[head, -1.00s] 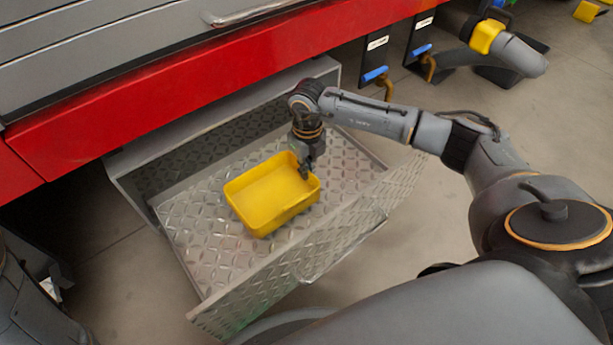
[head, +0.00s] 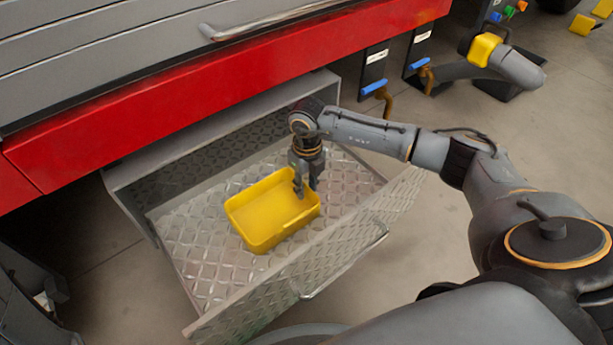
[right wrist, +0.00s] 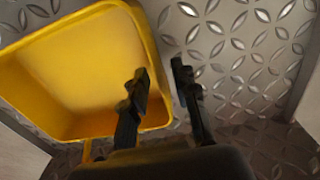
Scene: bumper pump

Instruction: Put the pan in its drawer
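The yellow pan (head: 262,232) is a shallow rectangular tray. It sits upright on the diamond-plate floor of the open metal drawer (head: 205,280), near the middle. My right gripper (head: 305,188) points down at the pan's right corner. Its fingers are apart. In the right wrist view, one finger is over the inside of the pan (right wrist: 80,70) and the other is outside its wall, with the rim between them and gaps showing. The right gripper (right wrist: 158,85) looks open there. My left gripper is not in view.
A red cabinet (head: 220,85) with grey drawers above overhangs the drawer's back. The drawer's front panel with its handle (head: 345,262) faces me. Hoses on blue-handled holders (head: 374,87) stand at the upper right. Bare drawer floor surrounds the pan.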

